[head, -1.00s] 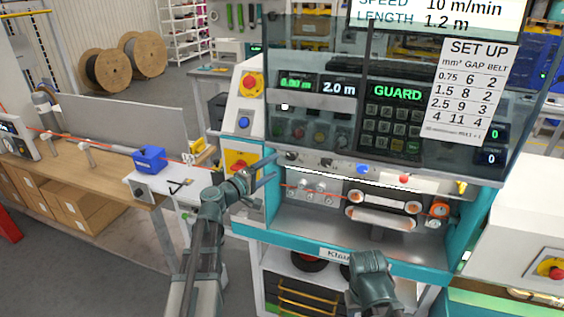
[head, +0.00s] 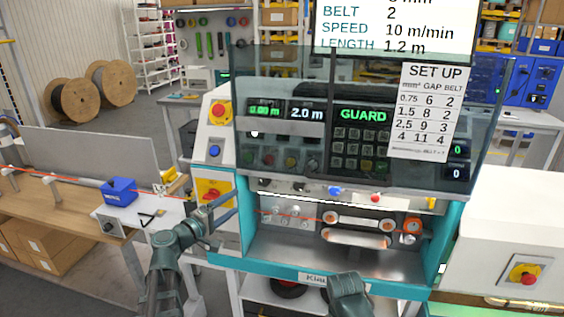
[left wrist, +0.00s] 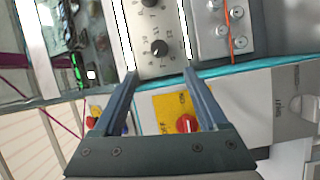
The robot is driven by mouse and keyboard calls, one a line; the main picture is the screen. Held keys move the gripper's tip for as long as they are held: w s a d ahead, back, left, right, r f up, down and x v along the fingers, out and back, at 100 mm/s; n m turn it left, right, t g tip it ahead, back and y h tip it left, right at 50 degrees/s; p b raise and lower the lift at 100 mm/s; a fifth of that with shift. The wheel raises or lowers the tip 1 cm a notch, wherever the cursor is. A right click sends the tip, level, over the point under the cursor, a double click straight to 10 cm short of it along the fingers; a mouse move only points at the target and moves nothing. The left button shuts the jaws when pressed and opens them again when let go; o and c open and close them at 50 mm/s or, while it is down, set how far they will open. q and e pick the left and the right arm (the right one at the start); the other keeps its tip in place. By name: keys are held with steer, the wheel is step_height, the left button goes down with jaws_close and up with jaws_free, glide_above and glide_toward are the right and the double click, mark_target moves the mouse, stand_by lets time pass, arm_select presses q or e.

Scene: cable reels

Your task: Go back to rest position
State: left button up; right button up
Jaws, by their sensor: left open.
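My left gripper (head: 226,206) is open and empty in front of the machine's left side, near the yellow panel with the red rotary switch (head: 210,195). The left wrist view shows its two fingers (left wrist: 158,82) spread apart with nothing between them; the red switch (left wrist: 187,124) shows beyond them. My right arm (head: 349,296) shows at the bottom centre in front of the machine; its fingers cannot be made out. The cable machine (head: 318,276) has a tinted guard (head: 290,140) over its display and keypad. An orange cable runs past the rollers (head: 358,220) below.
A wooden bench (head: 60,207) with a blue block (head: 119,191) stands at the left. A white cabinet (head: 505,215) with a red and yellow switch (head: 526,274) is at the right. Cable reels (head: 75,100) stand on the floor at the back left.

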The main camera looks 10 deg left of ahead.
arm_select(q)
steer(key=s+d+f+m+g, duration=0.3)
steer(key=d+f+g, duration=0.15)
steer(key=d, duration=0.35)
steer(key=s+d+f+m+g, duration=0.3)
steer(key=s+d+f+m, duration=0.15)
steer(key=d, duration=0.35)
steer(key=s+d+f+m+g, duration=0.3)
steer(key=d+f+g, duration=0.1)
steer(key=d+f, duration=0.25)
steer(key=s+d+f+m+g+y, duration=0.1)
steer(key=s+f+m+g+y, duration=0.4)
steer(key=s, duration=0.8)
steer(key=f+y, duration=0.1)
steer(key=y, duration=0.2)
steer(key=shift+y, duration=0.3)
